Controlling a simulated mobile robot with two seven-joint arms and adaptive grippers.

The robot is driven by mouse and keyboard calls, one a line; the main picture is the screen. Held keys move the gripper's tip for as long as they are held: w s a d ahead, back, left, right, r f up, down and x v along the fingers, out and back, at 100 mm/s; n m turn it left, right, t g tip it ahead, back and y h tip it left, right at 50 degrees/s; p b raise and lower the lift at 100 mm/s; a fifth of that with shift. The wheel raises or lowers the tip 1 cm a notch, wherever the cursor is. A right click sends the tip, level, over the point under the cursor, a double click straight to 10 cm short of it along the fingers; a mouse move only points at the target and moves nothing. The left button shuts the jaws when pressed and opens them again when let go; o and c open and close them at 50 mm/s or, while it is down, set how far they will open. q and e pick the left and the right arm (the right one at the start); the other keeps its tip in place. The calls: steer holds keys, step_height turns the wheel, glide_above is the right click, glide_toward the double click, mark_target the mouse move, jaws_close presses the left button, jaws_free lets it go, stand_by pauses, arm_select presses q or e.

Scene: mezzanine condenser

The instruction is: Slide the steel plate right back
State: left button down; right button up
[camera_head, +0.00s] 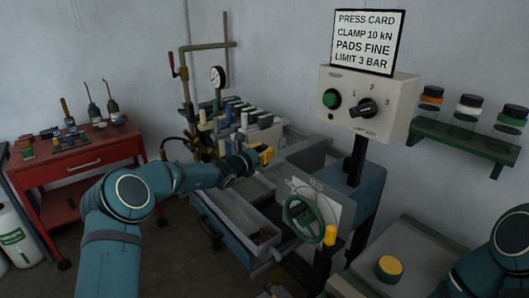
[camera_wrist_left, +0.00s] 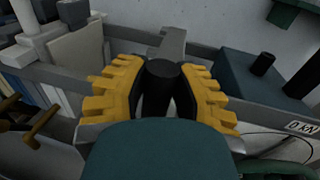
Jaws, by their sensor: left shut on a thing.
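My left gripper (camera_head: 262,155) is at the press bed. In the left wrist view its yellow pads (camera_wrist_left: 160,92) are shut on an upright black round handle (camera_wrist_left: 161,78). A light grey metal piece (camera_wrist_left: 173,42), which looks like part of the steel plate, shows just beyond the handle. Whether the two are joined is hidden by the gripper. In the head view the gripper covers the handle, and I cannot pick out the plate clearly. My right gripper is not in view.
Several upright plates (camera_head: 240,118) stand in the press behind my gripper. A green handwheel (camera_head: 304,218) on a pale end panel is to the right, beside a long tray (camera_head: 235,205). A control box (camera_head: 366,103) stands above. A red cart (camera_head: 75,170) is at left.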

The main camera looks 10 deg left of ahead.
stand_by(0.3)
arm_select(q)
steer(key=c, duration=0.7)
jaws_free()
steer(key=v, duration=1.2)
